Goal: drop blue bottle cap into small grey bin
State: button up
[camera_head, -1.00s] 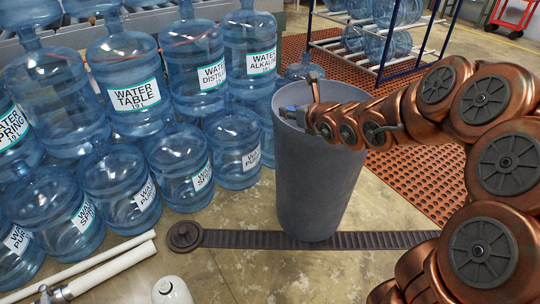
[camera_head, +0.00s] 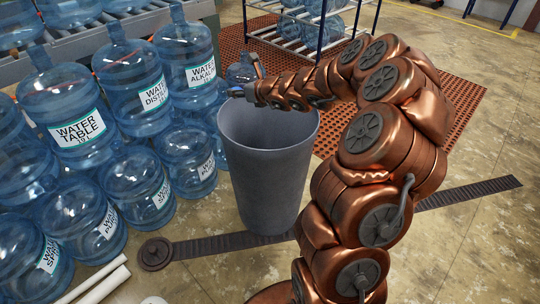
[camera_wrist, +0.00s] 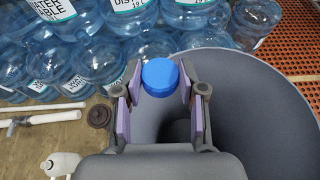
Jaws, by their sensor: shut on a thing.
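The small grey bin (camera_head: 268,180) stands upright on the floor, its round mouth facing up. My gripper (camera_head: 246,88) is above the far left part of the bin's rim in the head view. In the wrist view my gripper (camera_wrist: 162,92) is shut on the blue bottle cap (camera_wrist: 160,77), which sits between the two fingertips. The bin (camera_wrist: 245,85) fills the right and middle of the wrist view, with its dark inside showing beneath and right of the fingers. The cap cannot be made out clearly in the head view.
Several blue water jugs (camera_head: 75,125) are stacked close to the bin's left. A jug rack (camera_head: 320,30) stands behind on a red-brown perforated mat (camera_head: 455,85). A dark flat strip (camera_head: 215,246) and white pipes (camera_head: 95,285) lie on the floor. Open floor is at right.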

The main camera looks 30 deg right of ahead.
jog(key=s+d+m+h+p, duration=0.15)
jog(key=d+p, duration=0.35)
jog(key=d, duration=0.7)
jog(key=f+b, duration=0.4)
jog(key=s+f+b, duration=0.1)
jog(key=f+b, duration=0.1)
jog(key=shift+d, duration=0.1)
jog(key=shift+r, duration=0.1)
jog(key=o, duration=0.7)
jog(key=shift+o, duration=0.2)
jog(key=v, duration=1.2)
jog(key=shift+f, duration=0.25)
jog(key=shift+s, duration=0.1)
